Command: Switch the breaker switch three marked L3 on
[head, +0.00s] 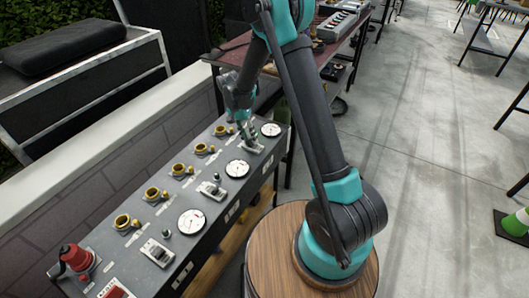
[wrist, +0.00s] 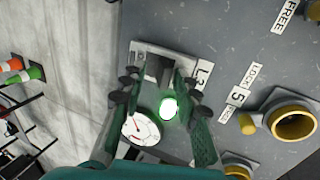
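The breaker switch marked L3 (wrist: 158,68) is a grey block on a light plate, with its L3 label (wrist: 203,73) beside it in the wrist view. In the head view, a switch (head: 250,146) stands at the far end of the grey panel (head: 150,208), just below my gripper. My gripper (wrist: 160,84) has its two teal fingers apart, one on each side of the switch lever. Whether a finger touches the lever is unclear. A green lamp (wrist: 168,107) glows between the fingers. The lever's on or off position cannot be told.
A white dial (wrist: 140,128) lies near the switch. Two more switches (head: 213,188) (head: 157,252), several yellow sockets (head: 123,222) and a red plug (head: 75,258) occupy the panel. A low wall (head: 110,140) runs behind it.

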